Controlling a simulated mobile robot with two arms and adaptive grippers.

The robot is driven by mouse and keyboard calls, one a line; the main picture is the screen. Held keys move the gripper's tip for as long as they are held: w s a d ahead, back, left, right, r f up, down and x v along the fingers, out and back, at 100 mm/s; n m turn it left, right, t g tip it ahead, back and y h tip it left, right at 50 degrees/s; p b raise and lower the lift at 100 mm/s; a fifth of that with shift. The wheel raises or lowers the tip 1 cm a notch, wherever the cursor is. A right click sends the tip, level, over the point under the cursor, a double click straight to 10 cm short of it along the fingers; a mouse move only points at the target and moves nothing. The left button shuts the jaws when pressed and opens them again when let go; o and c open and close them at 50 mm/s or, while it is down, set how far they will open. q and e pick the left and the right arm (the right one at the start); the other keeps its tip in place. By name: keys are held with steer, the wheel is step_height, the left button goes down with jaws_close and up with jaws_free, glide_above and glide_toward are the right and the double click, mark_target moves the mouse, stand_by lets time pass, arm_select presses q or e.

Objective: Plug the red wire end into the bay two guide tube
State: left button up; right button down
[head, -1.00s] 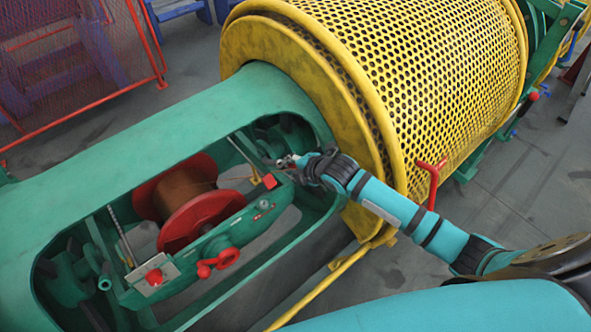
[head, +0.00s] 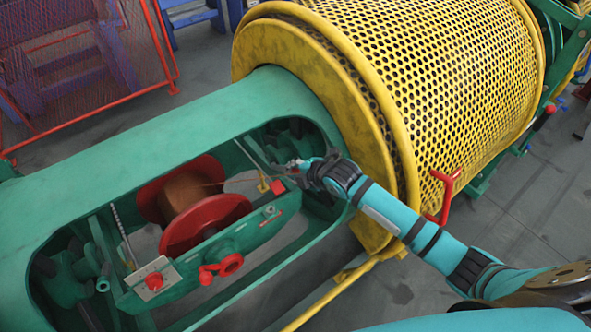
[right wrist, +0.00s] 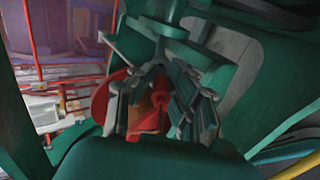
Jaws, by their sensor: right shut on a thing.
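My right gripper (head: 294,166) is inside the right end of the green cradle (head: 150,140), near the yellow drum. In the right wrist view its fingers (right wrist: 155,100) are closed around a thin piece, which I take as the red wire end; the fingers mostly hide it. Red also shows between and behind them. The red spool (head: 205,222) with copper wire (head: 190,190) sits in the cradle left of the gripper. A short green tube stub (head: 103,285) shows at the cradle's left end; I cannot tell which tube is bay two's. My left gripper is out of view.
A yellow perforated drum (head: 450,80) stands right of the cradle, with a red handle (head: 441,195) beside my right arm. A green bar with a red knob (head: 221,267) runs along the spool's near side. A red mesh fence (head: 70,60) stands at the back left.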

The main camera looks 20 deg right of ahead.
steer(key=shift+p, duration=0.75)
stand_by(1.5)
steer(key=shift+w+a+f+b, duration=0.15)
steer(key=shift+w+f+b, duration=0.25)
steer(key=shift+w+b, duration=0.05)
stand_by(0.5)
steer(key=c, duration=1.2)
jaws_free()
steer(key=shift+c, duration=0.2)
steer(key=v, duration=1.2)
